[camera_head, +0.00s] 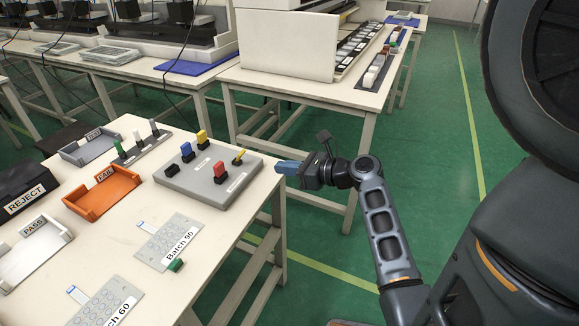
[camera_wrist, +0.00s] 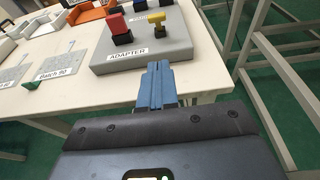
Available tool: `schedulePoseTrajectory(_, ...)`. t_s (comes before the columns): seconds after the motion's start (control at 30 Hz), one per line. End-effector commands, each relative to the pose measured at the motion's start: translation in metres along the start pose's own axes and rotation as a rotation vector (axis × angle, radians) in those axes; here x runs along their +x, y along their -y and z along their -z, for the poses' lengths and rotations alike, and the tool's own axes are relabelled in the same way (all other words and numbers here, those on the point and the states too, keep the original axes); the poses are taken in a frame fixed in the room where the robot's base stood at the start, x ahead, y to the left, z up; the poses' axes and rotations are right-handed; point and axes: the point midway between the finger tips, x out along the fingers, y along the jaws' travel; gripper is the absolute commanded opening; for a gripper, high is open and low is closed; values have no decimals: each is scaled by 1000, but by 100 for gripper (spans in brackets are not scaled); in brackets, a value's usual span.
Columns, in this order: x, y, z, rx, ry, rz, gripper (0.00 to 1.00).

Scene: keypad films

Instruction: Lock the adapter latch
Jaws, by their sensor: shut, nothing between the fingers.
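The adapter fixture (camera_head: 208,180) is a grey box near the table's right edge. The wrist view shows its "ADAPTER" label (camera_wrist: 127,53). A yellow latch lever (camera_head: 239,157) stands at its right corner, beside a red block (camera_head: 219,171). In the wrist view the yellow latch (camera_wrist: 158,36) is at the upper middle, right of the red block (camera_wrist: 120,28). My gripper (camera_head: 279,167) has blue fingers, shut and empty. It is just off the table's right edge, to the right of the latch and apart from it. In the wrist view the fingertips (camera_wrist: 158,67) point toward the fixture.
Blue (camera_head: 187,151) and yellow (camera_head: 202,138) blocks stand on the fixture. A post rack (camera_head: 140,150), orange FAIL tray (camera_head: 104,194), white PASS tray (camera_head: 35,252) and Batch 90 keypad film (camera_head: 169,243) share the table. Another bench (camera_head: 300,90) stands behind.

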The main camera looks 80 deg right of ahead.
Motion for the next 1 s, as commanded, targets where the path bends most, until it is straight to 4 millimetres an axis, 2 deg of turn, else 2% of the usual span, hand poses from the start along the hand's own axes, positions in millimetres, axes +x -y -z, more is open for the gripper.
schedulePoseTrajectory(0.03, 11, 0, 0, -1, 0, -3, 0)
schedulePoseTrajectory(0.3, 63, -1, 0, 0, 0, -3, 0)
schedulePoseTrajectory(0.4, 73, 0, -14, -3, 2, 0, 0)
schedulePoseTrajectory(0.63, 87, 0, -27, -1, 0, 0, 0)
schedulePoseTrajectory(1.0, 89, 0, -28, 0, -1, 0, 0)
